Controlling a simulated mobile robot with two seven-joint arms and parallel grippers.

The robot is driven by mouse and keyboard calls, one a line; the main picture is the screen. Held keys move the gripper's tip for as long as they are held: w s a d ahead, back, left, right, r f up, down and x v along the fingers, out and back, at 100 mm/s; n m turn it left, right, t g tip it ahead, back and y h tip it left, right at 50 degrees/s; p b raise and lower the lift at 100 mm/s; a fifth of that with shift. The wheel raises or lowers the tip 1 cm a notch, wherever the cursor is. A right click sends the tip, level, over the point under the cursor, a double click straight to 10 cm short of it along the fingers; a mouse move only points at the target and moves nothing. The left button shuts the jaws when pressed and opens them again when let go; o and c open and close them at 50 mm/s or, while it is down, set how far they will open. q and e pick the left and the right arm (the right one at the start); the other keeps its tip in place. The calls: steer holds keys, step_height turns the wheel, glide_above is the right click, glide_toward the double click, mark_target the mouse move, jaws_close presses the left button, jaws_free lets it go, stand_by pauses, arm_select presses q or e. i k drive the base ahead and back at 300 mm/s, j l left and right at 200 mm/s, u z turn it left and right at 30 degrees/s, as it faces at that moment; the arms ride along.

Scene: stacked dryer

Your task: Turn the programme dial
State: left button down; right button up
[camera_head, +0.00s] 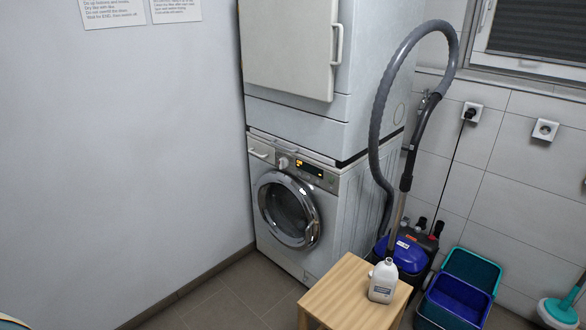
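The programme dial (284,162) is a small round light knob on the control panel of the lower machine (335,210). It sits between the drawer front (261,153) on the left and a dark display (309,170) with lit orange characters on the right. The dial is too small to read its setting. Below the panel is the round chrome-rimmed door (288,209), which looks shut. The upper machine (290,45) stands on top, its white door shut. Neither of my grippers shows in this view.
A wooden stool (345,296) with a white bottle (383,281) stands in front on the right. A vacuum cleaner (404,258) with an upright grey hose (377,110) and teal and blue bins (461,285) stand further right. Floor (235,300) is clear before the machine, left of the stool.

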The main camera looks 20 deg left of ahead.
mark_target(283, 162)
steer(key=i+j+z, duration=0.1)
steer(key=j, duration=0.35)
steer(key=j+z, duration=0.1)
steer(key=j, duration=0.4)
steer(key=i+j, duration=0.15)
steer(key=j, duration=0.15)
steer(key=i+j+z, duration=0.15)
steer(key=j, duration=0.2)
steer(key=i+j, duration=0.15)
steer(key=j, duration=0.2)
steer(key=i+j, duration=0.1)
steer(key=i, duration=0.25)
steer(key=i+j+z, duration=0.15)
steer(key=i, duration=0.25)
